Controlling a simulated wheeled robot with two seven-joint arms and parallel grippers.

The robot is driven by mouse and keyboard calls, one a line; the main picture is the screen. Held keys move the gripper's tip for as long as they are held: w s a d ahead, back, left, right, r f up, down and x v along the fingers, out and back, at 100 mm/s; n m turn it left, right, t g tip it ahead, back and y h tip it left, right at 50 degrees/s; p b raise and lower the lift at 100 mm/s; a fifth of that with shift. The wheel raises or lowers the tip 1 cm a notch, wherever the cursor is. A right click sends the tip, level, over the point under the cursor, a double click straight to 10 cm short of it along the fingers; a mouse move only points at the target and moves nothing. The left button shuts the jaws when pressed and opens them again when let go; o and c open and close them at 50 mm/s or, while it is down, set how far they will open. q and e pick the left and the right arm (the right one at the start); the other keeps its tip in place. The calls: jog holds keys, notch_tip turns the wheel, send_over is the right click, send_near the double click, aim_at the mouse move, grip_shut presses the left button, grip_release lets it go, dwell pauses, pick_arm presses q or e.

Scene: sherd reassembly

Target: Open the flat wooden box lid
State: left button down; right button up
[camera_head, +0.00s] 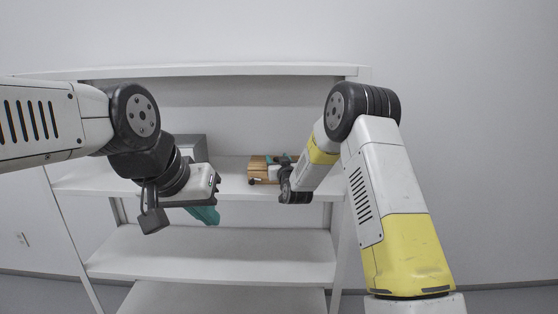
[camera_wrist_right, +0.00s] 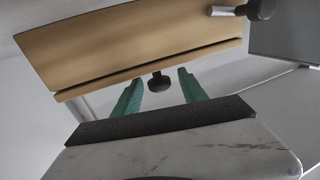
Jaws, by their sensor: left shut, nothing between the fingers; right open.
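The flat wooden box (camera_head: 262,168) stands on the upper shelf, partly hidden behind my right gripper (camera_head: 273,160). In the right wrist view its broad wooden face (camera_wrist_right: 120,45) fills the top, with a thin strip that looks like the lid (camera_wrist_right: 110,86) beyond a dark gap. A dark knob (camera_wrist_right: 159,83) projects from this strip. My right gripper's green fingers are open on either side of the knob; I cannot tell whether they touch it. My left gripper (camera_head: 207,215) is shut and empty, left of the box and in front of the shelf edge.
A grey box (camera_head: 190,147) stands on the same shelf behind my left arm and shows in the wrist view (camera_wrist_right: 285,32). A dark knob on a metal rod (camera_wrist_right: 260,9) sticks out near the wooden box. The lower shelf (camera_head: 215,250) is bare.

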jog(key=shift+w, duration=0.2)
jog(key=shift+c, duration=0.4)
grip_shut()
dwell(1.0)
